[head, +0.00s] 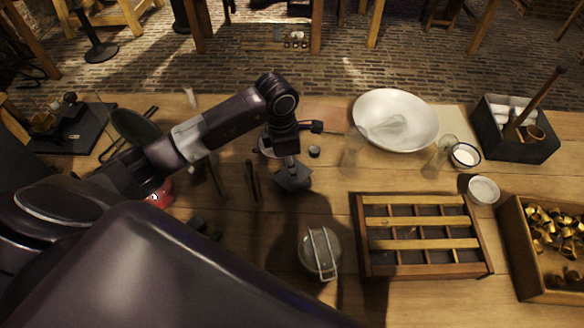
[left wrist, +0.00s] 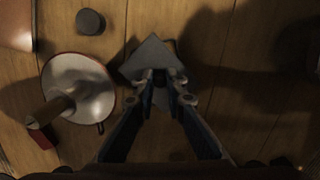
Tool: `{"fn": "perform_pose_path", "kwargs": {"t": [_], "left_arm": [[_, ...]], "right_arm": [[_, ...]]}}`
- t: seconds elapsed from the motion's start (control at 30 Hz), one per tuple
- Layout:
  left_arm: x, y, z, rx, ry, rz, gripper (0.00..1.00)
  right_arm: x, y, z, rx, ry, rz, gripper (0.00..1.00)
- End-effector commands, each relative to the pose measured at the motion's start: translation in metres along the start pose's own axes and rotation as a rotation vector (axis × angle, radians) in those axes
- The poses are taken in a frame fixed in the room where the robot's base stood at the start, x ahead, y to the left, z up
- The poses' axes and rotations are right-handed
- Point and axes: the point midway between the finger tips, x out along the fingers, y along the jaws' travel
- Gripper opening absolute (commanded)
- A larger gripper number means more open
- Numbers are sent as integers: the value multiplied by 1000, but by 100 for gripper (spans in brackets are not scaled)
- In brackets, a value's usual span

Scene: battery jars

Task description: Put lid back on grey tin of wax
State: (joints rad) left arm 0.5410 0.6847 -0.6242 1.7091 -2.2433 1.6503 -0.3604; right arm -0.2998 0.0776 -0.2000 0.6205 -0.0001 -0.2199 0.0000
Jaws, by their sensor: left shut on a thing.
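My left gripper (head: 290,170) is low over the table's middle. In the left wrist view its fingers (left wrist: 160,78) are closed on a flat, dark grey, square-cornered piece (left wrist: 148,55); it also shows in the head view (head: 293,180). I cannot tell whether this piece is the lid. A small dark grey round pot (head: 314,151) stands apart, just beyond the gripper; it shows at the top of the left wrist view (left wrist: 90,22). It may be the tin, but its top is too small to read. My right gripper is not in view.
A pale round dish with a wooden handle (left wrist: 80,85) lies beside the gripper. A glass jar with a wire bail (head: 320,253) is nearer. A divided wooden tray (head: 362,235) is at right, a large white bowl (head: 390,105) behind. Bare table lies between gripper and jar.

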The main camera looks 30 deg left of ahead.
Motion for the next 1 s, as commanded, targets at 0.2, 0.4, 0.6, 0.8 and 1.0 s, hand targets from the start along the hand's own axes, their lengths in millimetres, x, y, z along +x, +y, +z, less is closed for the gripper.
{"fn": "perform_pose_path", "kwargs": {"t": [0.2,0.4,0.6,0.8,1.0], "left_arm": [[0,0,0,0,0,0,0],[2,0,-1,0,0,1,0],[4,0,-1,0,1,1,0],[3,0,-1,0,0,0,0],[3,0,-1,0,0,0,0]], "right_arm": [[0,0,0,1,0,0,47],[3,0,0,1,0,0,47],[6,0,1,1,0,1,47],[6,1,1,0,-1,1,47],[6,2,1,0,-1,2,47]]}}
